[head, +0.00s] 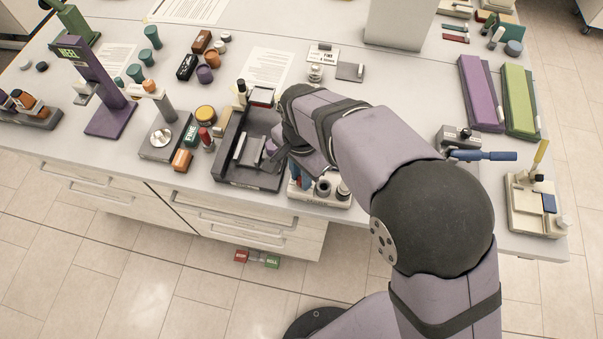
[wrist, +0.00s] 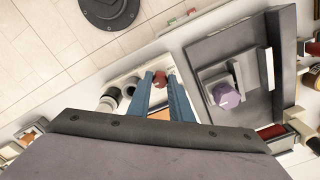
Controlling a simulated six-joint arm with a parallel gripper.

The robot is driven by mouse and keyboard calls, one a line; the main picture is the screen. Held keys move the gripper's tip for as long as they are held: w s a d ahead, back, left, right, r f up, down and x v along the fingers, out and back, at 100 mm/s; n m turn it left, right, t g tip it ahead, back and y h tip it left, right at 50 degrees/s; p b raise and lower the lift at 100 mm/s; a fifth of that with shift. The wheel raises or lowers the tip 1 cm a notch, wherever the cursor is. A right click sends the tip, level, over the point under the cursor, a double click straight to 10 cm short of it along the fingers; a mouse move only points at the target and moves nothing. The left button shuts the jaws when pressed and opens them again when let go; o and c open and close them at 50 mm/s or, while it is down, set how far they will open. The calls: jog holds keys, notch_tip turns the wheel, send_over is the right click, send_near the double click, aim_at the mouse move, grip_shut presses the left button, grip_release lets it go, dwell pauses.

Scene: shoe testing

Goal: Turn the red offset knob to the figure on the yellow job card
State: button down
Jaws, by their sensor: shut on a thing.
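A red knob (wrist: 159,79) sits on a pale-topped unit at the bench's front edge. My gripper (wrist: 159,76) has its blue fingers on either side of this knob and is shut on it. The pale unit (head: 318,203) also shows in the head view, with dark round cups on its right part. There the knob is hidden behind my arm, and only a bit of blue finger shows. An orange patch (wrist: 160,114) lies between the fingers nearer my wrist. I cannot make out a yellow job card or any figures around the knob.
A dark tray-like fixture (head: 224,170) stands close on the left of the unit; in the wrist view it holds a purple knob (wrist: 226,96). A blue-handled clamp (head: 485,156) stands to the right. Small bottles and blocks crowd the bench to the left. The bench's front edge is close.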

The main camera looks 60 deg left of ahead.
jog(key=shift+a, duration=0.1)
jog(key=c, duration=1.6)
grip_release()
jog(key=shift+r+b, duration=1.2)
jog(key=shift+r, duration=2.55)
